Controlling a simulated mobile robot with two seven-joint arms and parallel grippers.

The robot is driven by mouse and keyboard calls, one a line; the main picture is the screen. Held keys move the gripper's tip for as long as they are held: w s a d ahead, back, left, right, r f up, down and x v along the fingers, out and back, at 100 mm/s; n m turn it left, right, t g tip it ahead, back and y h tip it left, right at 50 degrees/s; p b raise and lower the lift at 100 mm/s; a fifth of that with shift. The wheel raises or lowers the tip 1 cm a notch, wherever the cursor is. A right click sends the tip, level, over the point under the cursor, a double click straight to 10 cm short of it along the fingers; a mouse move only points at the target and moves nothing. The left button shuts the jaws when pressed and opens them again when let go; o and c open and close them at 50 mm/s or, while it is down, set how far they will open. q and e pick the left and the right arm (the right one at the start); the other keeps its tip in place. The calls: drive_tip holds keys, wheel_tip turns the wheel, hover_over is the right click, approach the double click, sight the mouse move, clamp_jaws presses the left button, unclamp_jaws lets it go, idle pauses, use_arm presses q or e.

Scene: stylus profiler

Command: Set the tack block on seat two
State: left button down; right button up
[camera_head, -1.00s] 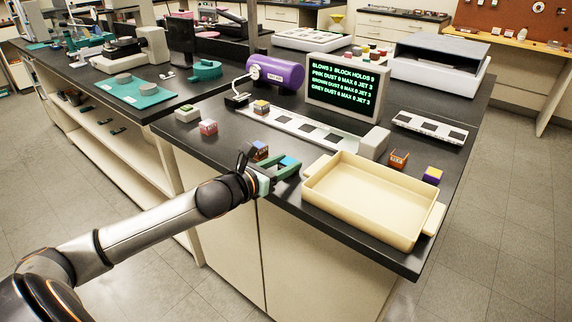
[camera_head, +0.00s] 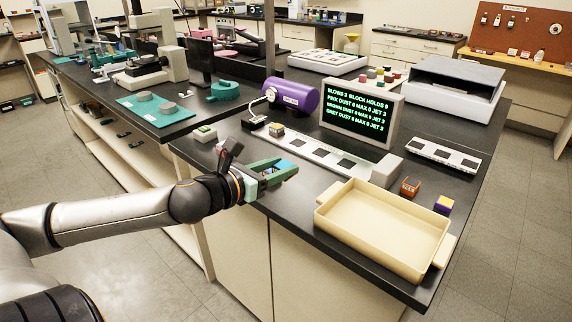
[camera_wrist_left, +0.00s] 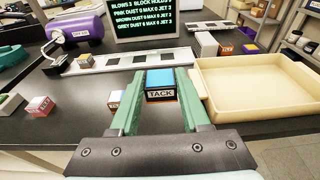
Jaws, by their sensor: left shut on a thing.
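The tack block (camera_wrist_left: 160,86), with a light blue top and a dark front labelled TACK, is between the green fingers of my left gripper (camera_wrist_left: 158,92). In the head view my left gripper (camera_head: 275,172) is shut on it over the near counter edge. There, mostly its blue top (camera_head: 284,165) shows. I cannot tell whether the block touches the counter. A long white strip with dark square seats (camera_head: 318,153) lies beyond the gripper; it also shows in the wrist view (camera_wrist_left: 125,62). I cannot read which seat is two. My right gripper is not in view.
A cream tray (camera_head: 328,218) stands right of the gripper. A purple cylinder (camera_head: 293,97) and a screen (camera_head: 358,117) stand behind the strip. An orange block (camera_head: 410,187) and a purple-yellow block (camera_head: 443,204) stand right. A red-white block (camera_wrist_left: 40,106) stands left in the wrist view.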

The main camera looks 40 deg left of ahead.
use_arm(q)
drive_tip(key=shift+s+a+r+p, duration=0.1)
drive_tip(key=shift+s+r+p, duration=0.2)
drive_tip(key=shift+s, duration=0.2)
drive_tip(key=r+p+v, duration=0.1)
drive_tip(key=p+v, duration=0.3)
drive_tip(key=v, duration=0.3)
drive_tip(key=shift+a+r+p, duration=0.35)
drive_tip(key=shift+p, duration=0.05)
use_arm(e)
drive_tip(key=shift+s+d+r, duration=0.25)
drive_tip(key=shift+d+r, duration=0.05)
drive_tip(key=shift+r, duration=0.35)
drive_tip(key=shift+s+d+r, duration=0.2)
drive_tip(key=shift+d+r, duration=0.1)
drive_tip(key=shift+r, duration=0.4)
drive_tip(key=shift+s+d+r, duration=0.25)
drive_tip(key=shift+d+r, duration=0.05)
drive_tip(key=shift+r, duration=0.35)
use_arm(q)
drive_tip(key=c, duration=0.9)
unclamp_jaws()
clamp_jaws()
drive_tip(key=shift+w, duration=0.1)
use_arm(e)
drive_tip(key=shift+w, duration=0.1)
